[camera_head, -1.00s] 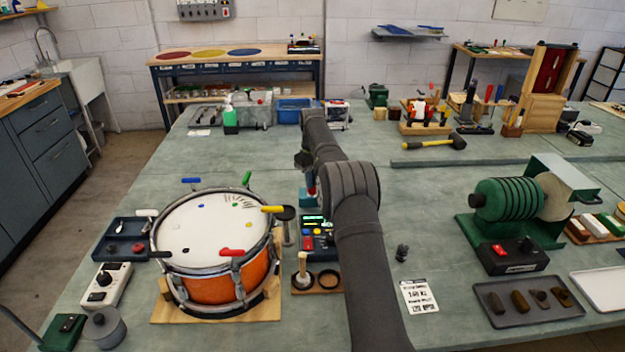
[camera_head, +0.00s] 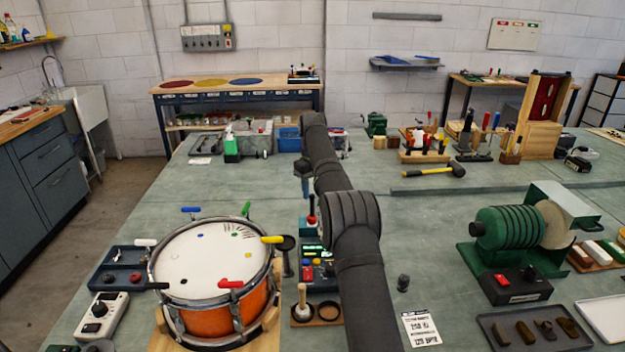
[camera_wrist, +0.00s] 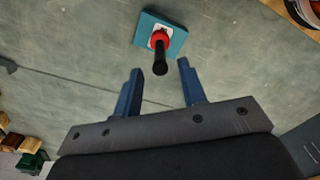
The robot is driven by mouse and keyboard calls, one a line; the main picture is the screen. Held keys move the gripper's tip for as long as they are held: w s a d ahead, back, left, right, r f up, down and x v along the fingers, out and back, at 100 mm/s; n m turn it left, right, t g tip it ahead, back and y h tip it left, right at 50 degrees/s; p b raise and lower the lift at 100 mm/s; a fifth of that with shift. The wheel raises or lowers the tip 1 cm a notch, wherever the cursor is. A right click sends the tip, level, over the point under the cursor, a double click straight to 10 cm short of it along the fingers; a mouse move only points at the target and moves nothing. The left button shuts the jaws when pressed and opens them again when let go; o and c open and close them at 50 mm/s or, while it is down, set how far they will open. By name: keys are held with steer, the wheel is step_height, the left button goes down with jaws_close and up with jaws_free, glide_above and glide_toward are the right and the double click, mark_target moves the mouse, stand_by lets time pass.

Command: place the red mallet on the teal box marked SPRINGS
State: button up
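The red mallet (camera_wrist: 159,38) stands head down with its black handle up on a teal box (camera_wrist: 178,45) in the wrist view. The box bears a white label whose lettering I cannot read. In the head view the mallet (camera_head: 311,217) and a little of the box (camera_head: 309,229) show beside my arm. My gripper (camera_wrist: 160,65) is open, its two blue fingers apart. In the wrist picture the handle's end appears between the fingertips; I cannot tell how far below it lies. Nothing is seen held in the fingers.
An orange drum (camera_head: 213,312) stands left of the box. A black device with coloured buttons (camera_head: 318,268) and a wooden stand (camera_head: 316,321) lie nearer. A green drum machine (camera_head: 512,232) is at the right. Bench surface (camera_head: 430,225) right of my arm is mostly clear.

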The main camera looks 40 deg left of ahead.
step_height(320, 180, up, 4)
glide_above(313, 216)
steer(key=shift+w+a+r, duration=0.1)
steer(key=shift+a+r, duration=0.05)
steer(key=shift+a, duration=0.05)
stand_by(0.4)
step_height(313, 216, down, 12)
steer(key=shift+r, duration=1.25)
steer(key=shift+f, duration=0.1)
